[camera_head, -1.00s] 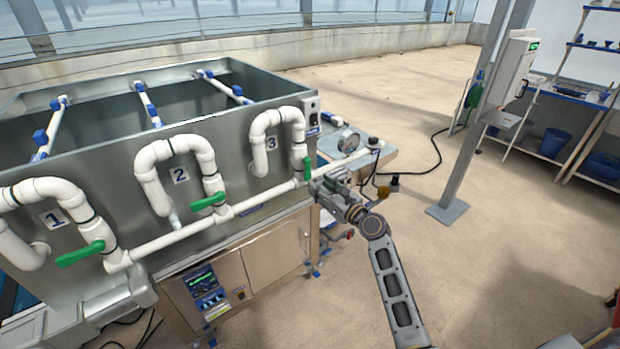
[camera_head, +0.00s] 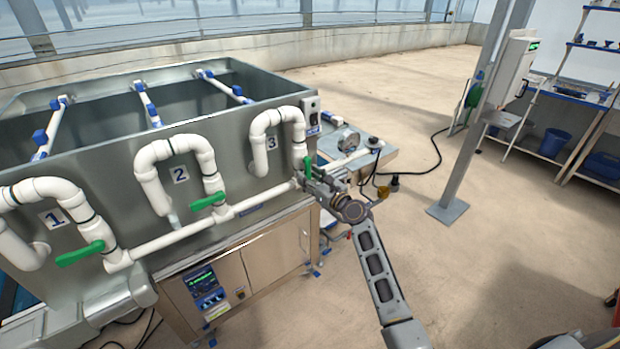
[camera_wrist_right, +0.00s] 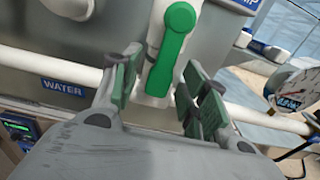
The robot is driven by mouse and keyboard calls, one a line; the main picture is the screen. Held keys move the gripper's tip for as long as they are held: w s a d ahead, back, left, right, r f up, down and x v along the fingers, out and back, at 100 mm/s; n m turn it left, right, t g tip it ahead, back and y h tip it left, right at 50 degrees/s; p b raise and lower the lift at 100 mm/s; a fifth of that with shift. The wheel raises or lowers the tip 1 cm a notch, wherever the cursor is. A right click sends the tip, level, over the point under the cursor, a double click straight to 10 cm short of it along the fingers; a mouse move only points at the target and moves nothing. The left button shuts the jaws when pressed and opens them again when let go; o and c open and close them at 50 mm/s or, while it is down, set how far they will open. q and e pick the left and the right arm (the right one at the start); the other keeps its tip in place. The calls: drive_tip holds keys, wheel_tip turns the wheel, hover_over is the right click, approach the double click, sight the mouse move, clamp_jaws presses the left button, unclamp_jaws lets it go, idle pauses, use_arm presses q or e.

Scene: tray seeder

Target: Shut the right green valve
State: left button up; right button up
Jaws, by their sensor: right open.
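The right green valve (camera_head: 307,166) is on the white pipe below loop 3, at the tank's right end. Its handle stands roughly upright, unlike the slanted handles of the other two. In the right wrist view the green handle (camera_wrist_right: 173,48) rises in front of the white pipe, between and just beyond my fingers. My right gripper (camera_head: 311,181) is open at the valve, with a pad on each side of the handle's lower end (camera_wrist_right: 165,88). I cannot tell if either pad touches it. My left gripper is not in view.
The middle green valve (camera_head: 208,201) and left green valve (camera_head: 80,253) sit along the same white pipe (camera_head: 180,238). A pressure gauge (camera_head: 348,139) stands right of the valve and also shows in the wrist view (camera_wrist_right: 288,88). Open floor lies to the right.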

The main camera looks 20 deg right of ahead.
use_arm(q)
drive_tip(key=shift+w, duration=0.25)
use_arm(e)
clamp_jaws()
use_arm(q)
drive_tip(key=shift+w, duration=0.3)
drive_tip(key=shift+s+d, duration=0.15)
